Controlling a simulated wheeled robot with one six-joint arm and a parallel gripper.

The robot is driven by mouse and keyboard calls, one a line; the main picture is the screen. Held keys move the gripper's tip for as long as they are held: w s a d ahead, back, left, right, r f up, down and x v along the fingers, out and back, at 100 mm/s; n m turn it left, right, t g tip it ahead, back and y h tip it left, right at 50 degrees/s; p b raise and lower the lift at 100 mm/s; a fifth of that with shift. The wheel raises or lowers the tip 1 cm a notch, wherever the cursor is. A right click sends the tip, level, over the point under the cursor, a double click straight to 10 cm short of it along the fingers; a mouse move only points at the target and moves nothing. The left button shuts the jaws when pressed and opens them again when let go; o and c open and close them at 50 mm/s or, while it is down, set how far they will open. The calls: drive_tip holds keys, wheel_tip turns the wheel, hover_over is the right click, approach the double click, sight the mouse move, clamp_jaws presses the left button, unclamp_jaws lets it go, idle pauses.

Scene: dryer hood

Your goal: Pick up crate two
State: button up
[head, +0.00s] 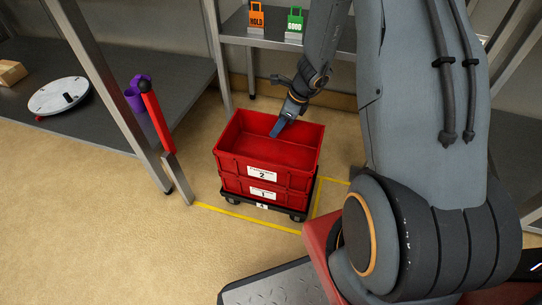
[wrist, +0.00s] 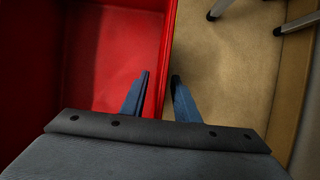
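Crate two (head: 263,174) is a red open-topped crate with a white label reading 2. It is stacked on crate one (head: 263,192), which sits on a black wheeled dolly (head: 266,207). The inside of crate two that shows looks empty. My gripper (head: 276,130) is at the far wall of crate two, pointing down. In the wrist view, the crate wall (wrist: 168,55) runs between my two fingers (wrist: 160,78). One finger is on the inner side, the other over the floor outside. The fingers are apart, with a gap on the inner side of the wall.
Yellow floor tape (head: 248,218) surrounds the dolly. A grey shelf (head: 275,42) behind holds an orange HOLD sign (head: 256,18) and a green GOOD sign (head: 295,20). A metal post with a red handle (head: 156,115) stands left. The floor at the lower left is clear.

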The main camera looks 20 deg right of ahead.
drive_tip(key=shift+b+x, duration=0.45)
drive_tip(key=shift+x, duration=0.8)
clamp_jaws()
drive_tip(key=shift+r, duration=0.15)
